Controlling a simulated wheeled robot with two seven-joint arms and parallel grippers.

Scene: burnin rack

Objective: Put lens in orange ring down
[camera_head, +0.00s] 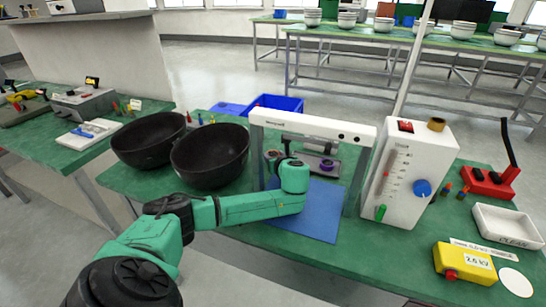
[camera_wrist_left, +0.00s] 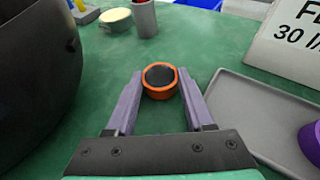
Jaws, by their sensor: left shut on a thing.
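In the left wrist view the orange ring (camera_wrist_left: 160,93) has a dark lens (camera_wrist_left: 160,74) in it and sits between the tips of my left gripper (camera_wrist_left: 160,84). The purple fingers are shut on the ring's sides. I cannot tell whether the ring touches the green table or hangs just above it. In the head view my left gripper (camera_head: 278,158) is under the white frame, mostly hidden by my green wrist; the ring is not clear there. My right gripper is not in view.
A grey tray (camera_wrist_left: 250,112) with a purple ring (camera_wrist_left: 312,142) lies to the right, beside a white sign (camera_wrist_left: 290,45). Two black bowls (camera_head: 148,140) (camera_head: 210,155) stand left. The white frame (camera_head: 312,127) spans a blue mat (camera_head: 318,215). A white meter box (camera_head: 405,180) stands right.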

